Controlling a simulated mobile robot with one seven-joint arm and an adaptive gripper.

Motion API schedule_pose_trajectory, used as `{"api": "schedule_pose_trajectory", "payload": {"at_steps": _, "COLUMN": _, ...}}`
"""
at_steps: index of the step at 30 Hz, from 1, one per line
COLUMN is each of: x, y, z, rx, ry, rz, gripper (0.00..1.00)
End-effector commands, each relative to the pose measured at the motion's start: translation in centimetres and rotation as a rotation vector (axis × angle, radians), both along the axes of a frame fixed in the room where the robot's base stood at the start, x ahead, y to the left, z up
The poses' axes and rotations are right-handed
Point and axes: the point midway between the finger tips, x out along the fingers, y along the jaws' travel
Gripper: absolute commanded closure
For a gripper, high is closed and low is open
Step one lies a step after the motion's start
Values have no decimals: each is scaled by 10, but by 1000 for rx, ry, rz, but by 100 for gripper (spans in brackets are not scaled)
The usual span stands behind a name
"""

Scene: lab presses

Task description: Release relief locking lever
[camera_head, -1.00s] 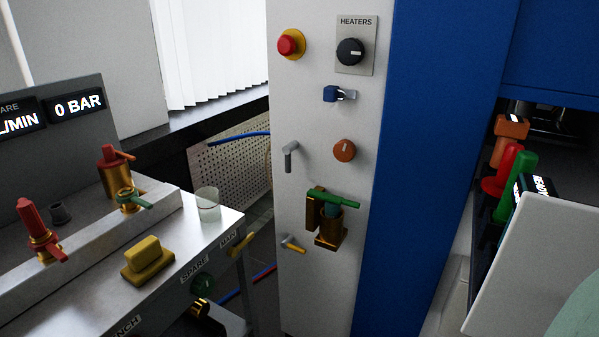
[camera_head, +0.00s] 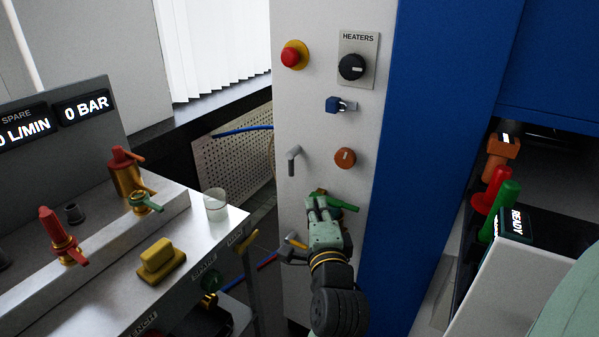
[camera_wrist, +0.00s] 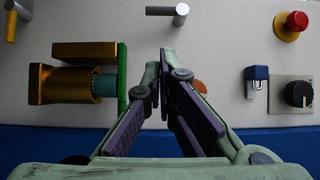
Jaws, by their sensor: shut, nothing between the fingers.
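No label marks the relief locking lever. On the white panel (camera_head: 285,205), a brass valve with a green handle (camera_head: 345,206) is mostly hidden behind my gripper (camera_head: 320,200). In the wrist view, its green handle (camera_wrist: 122,75) and brass body (camera_wrist: 70,85) show left of my gripper (camera_wrist: 160,72). A grey lever (camera_head: 292,160) hangs above left of the valve; the wrist view shows it at the top (camera_wrist: 180,14). A yellow-tipped lever (camera_head: 296,242) is lower left. My gripper is shut and empty, in front of the panel; contact with the handle cannot be told.
The panel also bears a red button (camera_head: 294,55), heaters knob (camera_head: 352,67), blue padlock (camera_head: 334,104) and orange knob (camera_head: 345,158). A metal bench (camera_head: 215,235) with valves and a glass beaker (camera_head: 215,205) is at left. A blue cabinet side (camera_head: 420,150) borders the panel at right.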

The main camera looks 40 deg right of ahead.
Motion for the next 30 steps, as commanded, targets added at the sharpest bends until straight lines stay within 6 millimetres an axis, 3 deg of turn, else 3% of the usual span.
{"api": "schedule_pose_trajectory", "payload": {"at_steps": 4, "x": -10, "y": -9, "z": -6, "rx": 31, "ry": 3, "rz": -21, "gripper": 100}}
{"api": "schedule_pose_trajectory", "payload": {"at_steps": 16, "x": -1, "y": -14, "z": -4, "rx": 28, "ry": 3, "rz": -19, "gripper": 100}}
{"api": "schedule_pose_trajectory", "payload": {"at_steps": 30, "x": 76, "y": -65, "z": -2, "rx": 27, "ry": 3, "rz": -18, "gripper": 100}}
